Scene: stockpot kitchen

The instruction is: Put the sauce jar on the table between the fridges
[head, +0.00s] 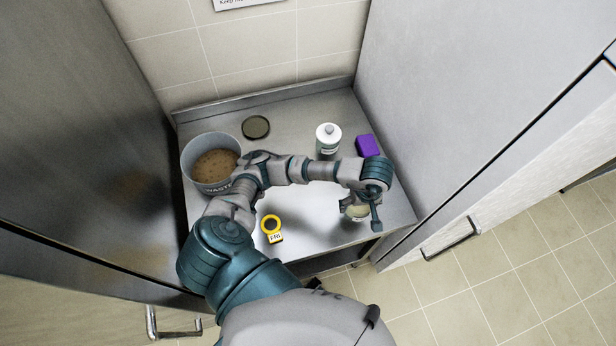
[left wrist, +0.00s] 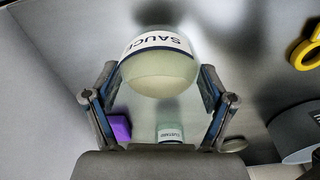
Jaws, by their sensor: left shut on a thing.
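The sauce jar (head: 355,211) is a pale greenish jar with a white label. My left gripper (head: 362,209) is shut on it, near the front right of the steel table (head: 315,222) between the fridges. In the left wrist view the jar (left wrist: 158,72) sits between both fingers, with its "SAUCE" label upside down. The arm hides part of the jar in the head view. I cannot tell if its base touches the table. My right gripper is not in view.
A waste bin (head: 189,160) with brown contents stands at the table's left. A dark round lid (head: 256,127), a white bottle (head: 328,137) and a purple block (head: 367,145) are farther back. A yellow tape-like item (head: 271,228) lies near the front. Fridges (head: 440,110) flank the table.

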